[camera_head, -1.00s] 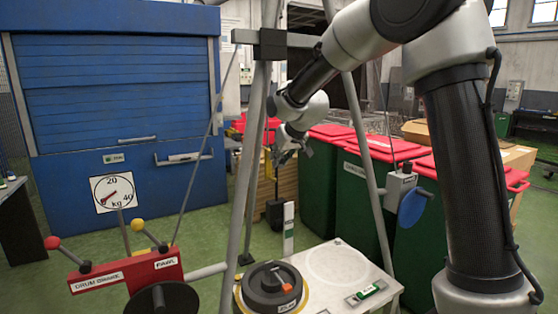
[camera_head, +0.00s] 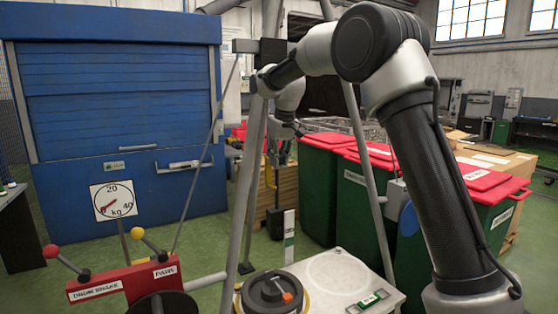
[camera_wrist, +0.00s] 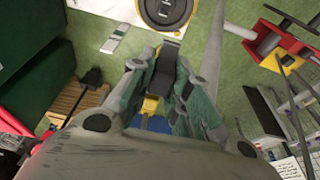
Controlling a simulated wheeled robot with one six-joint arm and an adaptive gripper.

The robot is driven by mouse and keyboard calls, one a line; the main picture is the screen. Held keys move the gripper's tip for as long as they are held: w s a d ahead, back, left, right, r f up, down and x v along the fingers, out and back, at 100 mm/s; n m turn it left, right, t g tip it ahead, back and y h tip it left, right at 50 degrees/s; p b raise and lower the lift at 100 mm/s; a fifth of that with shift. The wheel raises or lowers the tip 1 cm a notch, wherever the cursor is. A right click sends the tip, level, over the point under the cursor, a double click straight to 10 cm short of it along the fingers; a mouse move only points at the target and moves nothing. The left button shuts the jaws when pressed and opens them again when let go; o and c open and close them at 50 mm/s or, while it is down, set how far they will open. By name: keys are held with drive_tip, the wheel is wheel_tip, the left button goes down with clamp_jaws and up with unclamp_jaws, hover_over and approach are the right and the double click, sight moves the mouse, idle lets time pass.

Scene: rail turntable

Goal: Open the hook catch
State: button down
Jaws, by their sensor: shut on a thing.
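My gripper (camera_head: 292,130) hangs beside the tripod legs, below and right of the dark block at their top. In the wrist view its fingers (camera_wrist: 163,82) are closed around a dark grey piece (camera_wrist: 166,68), with some yellow below it. This piece may be part of the hook; the catch itself cannot be made out clearly. In the head view the hook is too small and too covered by my wrist to tell apart.
Tripod legs (camera_head: 372,190) stand close around my arm. Below are a round black turntable piece (camera_head: 270,292) and a pale plate. A red lever stand (camera_head: 124,280) with a kg dial (camera_head: 113,199) is at left; green bins with red lids (camera_head: 325,190) stand right.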

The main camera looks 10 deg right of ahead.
sight(283, 166)
drive_tip(key=shift+r, duration=0.1)
drive_tip(key=c, duration=1.3)
unclamp_jaws()
drive_tip(key=v, duration=1.1)
drive_tip(key=shift+s+r, duration=0.1)
drive_tip(key=shift+r, duration=0.3)
